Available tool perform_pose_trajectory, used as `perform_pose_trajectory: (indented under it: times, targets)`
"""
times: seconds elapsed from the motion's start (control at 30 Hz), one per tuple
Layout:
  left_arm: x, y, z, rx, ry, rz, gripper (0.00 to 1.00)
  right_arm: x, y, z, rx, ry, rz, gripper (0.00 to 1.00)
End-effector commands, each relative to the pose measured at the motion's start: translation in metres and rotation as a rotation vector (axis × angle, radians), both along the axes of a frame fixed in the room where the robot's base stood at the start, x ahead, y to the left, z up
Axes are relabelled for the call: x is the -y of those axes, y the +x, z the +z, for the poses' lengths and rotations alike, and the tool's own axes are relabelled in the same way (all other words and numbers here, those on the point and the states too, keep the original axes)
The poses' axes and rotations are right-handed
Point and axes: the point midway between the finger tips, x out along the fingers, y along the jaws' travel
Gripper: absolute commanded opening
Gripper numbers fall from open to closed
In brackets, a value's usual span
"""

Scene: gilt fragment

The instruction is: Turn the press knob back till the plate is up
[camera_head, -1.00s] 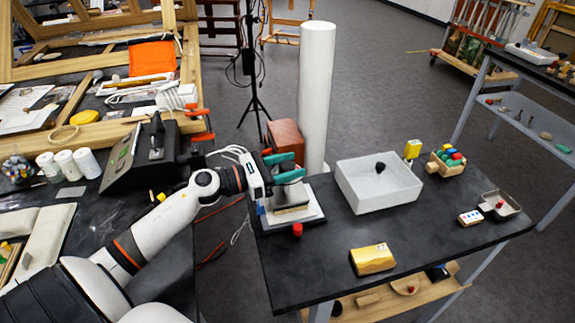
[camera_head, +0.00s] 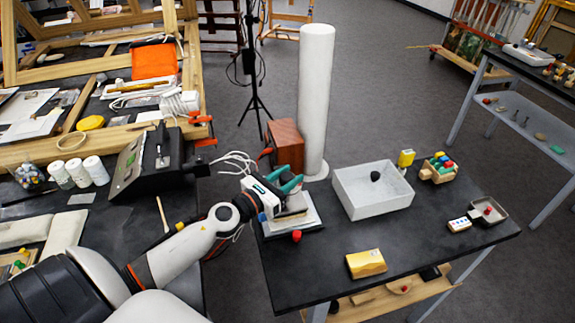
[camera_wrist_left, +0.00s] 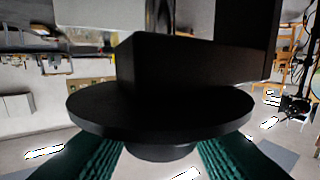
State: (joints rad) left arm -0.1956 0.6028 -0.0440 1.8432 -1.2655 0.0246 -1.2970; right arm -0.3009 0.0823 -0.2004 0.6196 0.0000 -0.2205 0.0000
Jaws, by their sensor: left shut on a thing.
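The press (camera_head: 312,219) stands at the left end of the dark table, with a pale block and plate on a dark base. A small red knob (camera_head: 296,236) is at its front. My left gripper (camera_head: 289,184), with teal fingers, is over the press and hides its top. In the left wrist view, a black round disc (camera_wrist_left: 160,110) lies close in front, with a black block above it. The teal fingers (camera_wrist_left: 160,152) are on both sides of a short dark stub below the disc, shut on this knob. The plate's height is hard to tell. My right gripper is out of view.
A white bin (camera_head: 372,205) with a dark lump in it stands right of the press. A yellow block (camera_head: 366,263) lies near the table's front edge. A white column (camera_head: 316,100) and a brown box (camera_head: 285,145) are behind the press.

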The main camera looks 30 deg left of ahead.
Motion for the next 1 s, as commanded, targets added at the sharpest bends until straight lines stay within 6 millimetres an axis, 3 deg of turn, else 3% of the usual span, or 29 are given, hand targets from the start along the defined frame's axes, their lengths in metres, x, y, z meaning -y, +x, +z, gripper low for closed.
perform_pose_trajectory:
  times: [0.03,0.1,0.4,0.67,1.0]
  targets:
    - [0.002,0.000,0.008,-0.004,-0.004,0.044,0.13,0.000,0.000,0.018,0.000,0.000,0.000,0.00]
    - [0.002,0.000,0.007,-0.004,-0.005,0.112,0.13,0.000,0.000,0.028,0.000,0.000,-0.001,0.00]
    - [0.002,0.000,0.003,-0.004,-0.008,0.400,0.13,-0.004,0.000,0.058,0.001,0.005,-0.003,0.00]
    - [0.002,0.001,0.000,-0.003,-0.006,0.647,0.13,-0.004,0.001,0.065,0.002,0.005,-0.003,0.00]
    - [0.001,0.001,-0.002,-0.001,-0.005,0.954,0.13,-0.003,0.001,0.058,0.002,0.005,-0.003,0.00]
